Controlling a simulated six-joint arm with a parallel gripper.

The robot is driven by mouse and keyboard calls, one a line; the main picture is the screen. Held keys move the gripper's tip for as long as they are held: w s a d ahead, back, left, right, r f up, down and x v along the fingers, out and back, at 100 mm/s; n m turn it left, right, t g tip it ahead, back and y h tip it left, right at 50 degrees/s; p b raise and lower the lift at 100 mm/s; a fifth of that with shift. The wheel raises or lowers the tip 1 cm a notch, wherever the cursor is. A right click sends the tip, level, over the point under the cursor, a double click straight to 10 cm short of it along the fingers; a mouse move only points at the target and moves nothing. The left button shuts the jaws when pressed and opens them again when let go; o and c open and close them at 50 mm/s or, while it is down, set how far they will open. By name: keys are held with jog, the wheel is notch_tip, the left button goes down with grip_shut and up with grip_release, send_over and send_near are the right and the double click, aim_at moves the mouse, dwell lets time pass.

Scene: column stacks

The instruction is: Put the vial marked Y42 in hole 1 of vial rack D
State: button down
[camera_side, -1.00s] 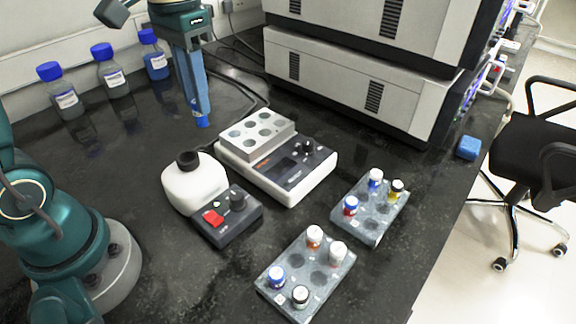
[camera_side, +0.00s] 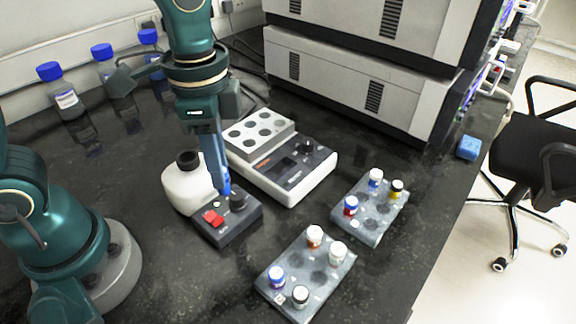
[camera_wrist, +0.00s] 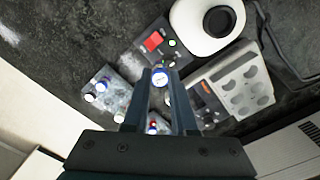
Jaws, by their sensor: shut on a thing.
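My gripper (camera_side: 226,190) points down above the small black stirrer box with the red switch in the side view. In the wrist view my gripper (camera_wrist: 160,74) is shut on a vial with a blue-and-white top (camera_wrist: 160,79); its marking is too small to read. In the side view the fingers mostly hide that vial. Two grey vial racks stand on the bench: a front rack (camera_side: 320,293) with several vials around its edge, and a right rack (camera_side: 372,232) with three vials. Rack letters and hole numbers are not readable.
The black box (camera_side: 231,228) lies just under my gripper, beside a white bottle (camera_side: 187,190). A white device with a holed block (camera_side: 293,180) stands to their right. Stacked grey instruments (camera_side: 345,95) fill the back. Bench between box and racks is clear.

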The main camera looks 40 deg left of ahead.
jog(key=shift+s+d+f, duration=0.15)
jog(key=shift+d+f, duration=1)
jog(key=shift+f, duration=0.2)
jog(key=shift+s+d+f, duration=0.15)
jog(key=shift+d+f, duration=1)
jog(key=shift+f, duration=0.25)
jog(key=shift+s+d+f, duration=0.15)
jog(key=shift+d+f, duration=1)
jog(key=shift+f, duration=0.2)
jog(key=shift+f, duration=0.1)
jog(key=c, duration=0.7)
grip_release()
